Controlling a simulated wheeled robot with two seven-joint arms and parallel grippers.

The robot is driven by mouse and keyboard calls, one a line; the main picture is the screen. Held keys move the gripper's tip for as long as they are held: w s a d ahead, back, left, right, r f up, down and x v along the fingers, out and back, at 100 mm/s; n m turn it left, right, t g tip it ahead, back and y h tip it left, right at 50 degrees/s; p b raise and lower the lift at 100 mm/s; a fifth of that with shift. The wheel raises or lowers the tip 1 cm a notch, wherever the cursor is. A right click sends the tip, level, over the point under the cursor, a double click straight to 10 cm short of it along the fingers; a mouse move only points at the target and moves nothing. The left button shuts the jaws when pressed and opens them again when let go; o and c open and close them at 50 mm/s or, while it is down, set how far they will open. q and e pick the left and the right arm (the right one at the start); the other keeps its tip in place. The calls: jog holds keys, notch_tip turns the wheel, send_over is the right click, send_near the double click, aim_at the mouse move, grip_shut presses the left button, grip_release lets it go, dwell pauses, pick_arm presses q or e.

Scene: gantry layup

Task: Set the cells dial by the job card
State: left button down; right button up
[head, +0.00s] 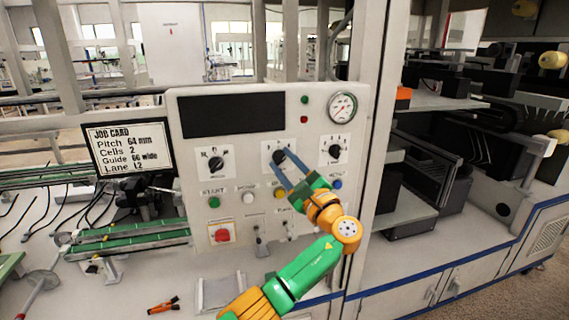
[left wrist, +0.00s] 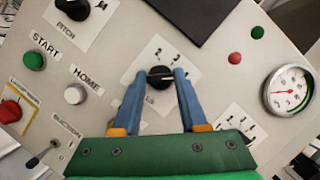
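The job card (head: 130,149) at left reads Pitch 64 mm, Cells 2, Guide 66 wide, Lane L2. The cells dial (head: 279,157) is the middle black knob on the grey panel (head: 187,129), partly covered by my left gripper (head: 277,158). In the left wrist view the black cells dial (left wrist: 159,77) sits between the blue fingertips, one on each side. The fingers are close to its sides; whether they press on it is unclear. A pale pointer line crosses the knob, but the number it points to cannot be read. My right gripper is out of view.
The pitch dial (head: 217,164) is to the left, another dial (head: 334,154) to the right. Below are the green START button (head: 214,202), white HOME button (head: 248,198) and a red switch (head: 222,235). A pressure gauge (head: 342,107) is at upper right. Green rails (head: 130,240) lie left.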

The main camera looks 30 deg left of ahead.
pick_arm(q)
jog(key=shift+f+n+g+b, duration=0.1)
jog(key=shift+n+g+b, duration=0.5)
jog(key=shift+n+b, duration=0.8)
jog(key=shift+n+g+h+b, duration=0.3)
jog(key=shift+n+h+b, duration=0.15)
jog(key=shift+n, duration=0.55)
jog(key=n, duration=0.1)
jog(key=n+g, duration=0.1)
jog(key=shift+w+r+n+h, duration=0.1)
jog(key=shift+r+n+h, duration=0.25)
jog(key=shift+n, duration=0.05)
jog(key=n+p, duration=0.1)
jog(key=n, duration=0.1)
jog(key=shift+r+n+h, duration=0.15)
jog(key=shift+n+h, duration=0.15)
jog(key=shift+h, duration=0.1)
jog(key=shift+n+h+p, duration=0.35)
jog(key=shift+n+h, duration=0.25)
jog(key=shift+n, duration=0.6)
jog(key=shift+n+h, duration=0.5)
jog(key=shift+n, duration=0.5)
jog(key=shift+n+h, duration=0.5)
jog(key=shift+n, duration=0.7)
